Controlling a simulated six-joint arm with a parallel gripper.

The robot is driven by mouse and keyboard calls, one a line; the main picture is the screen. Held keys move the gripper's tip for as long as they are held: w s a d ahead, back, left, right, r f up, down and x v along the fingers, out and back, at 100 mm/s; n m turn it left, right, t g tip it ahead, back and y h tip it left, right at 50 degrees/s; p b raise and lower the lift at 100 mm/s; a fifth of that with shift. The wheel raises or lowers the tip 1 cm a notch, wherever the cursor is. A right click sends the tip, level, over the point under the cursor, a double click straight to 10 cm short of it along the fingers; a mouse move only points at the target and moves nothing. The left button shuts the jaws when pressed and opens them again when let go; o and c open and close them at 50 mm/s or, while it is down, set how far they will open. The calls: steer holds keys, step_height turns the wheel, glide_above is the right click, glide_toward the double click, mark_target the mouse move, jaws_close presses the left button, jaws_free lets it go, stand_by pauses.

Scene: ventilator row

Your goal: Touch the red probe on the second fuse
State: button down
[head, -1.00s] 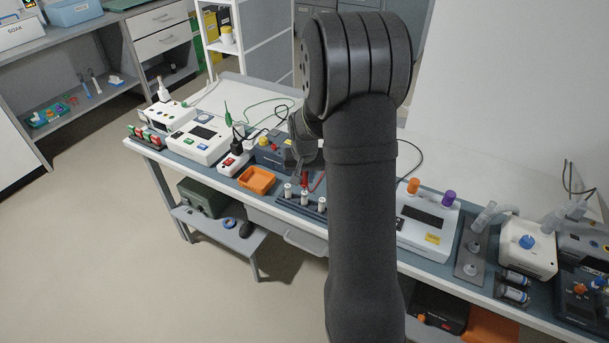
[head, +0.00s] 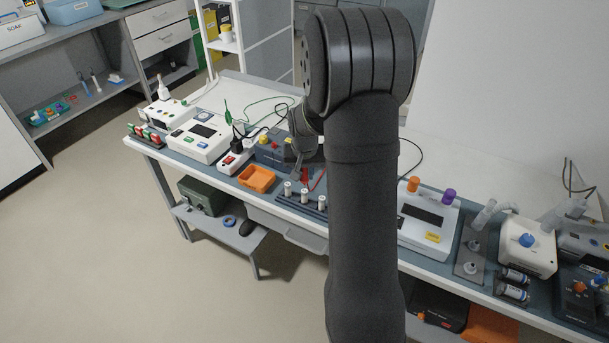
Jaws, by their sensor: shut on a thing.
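My gripper (head: 304,165) is over the middle of the bench, partly hidden behind my own arm. It is shut on the red probe (head: 304,175), which hangs down from it. Three pale upright fuses stand in a dark rack (head: 294,205) below: the first fuse (head: 288,190) at left, the second fuse (head: 305,195) in the middle, the third fuse (head: 322,202) at right. The probe is above or just behind the second fuse. Whether its tip touches that fuse cannot be told at this size.
An orange tray (head: 256,179) lies left of the fuse rack. A dark blue meter box (head: 272,148) and a white power strip (head: 234,160) stand behind it. A white device with orange and purple knobs (head: 427,220) stands to the right. A red lead runs beside the probe.

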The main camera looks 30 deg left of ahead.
steer(key=shift+r, duration=2.9)
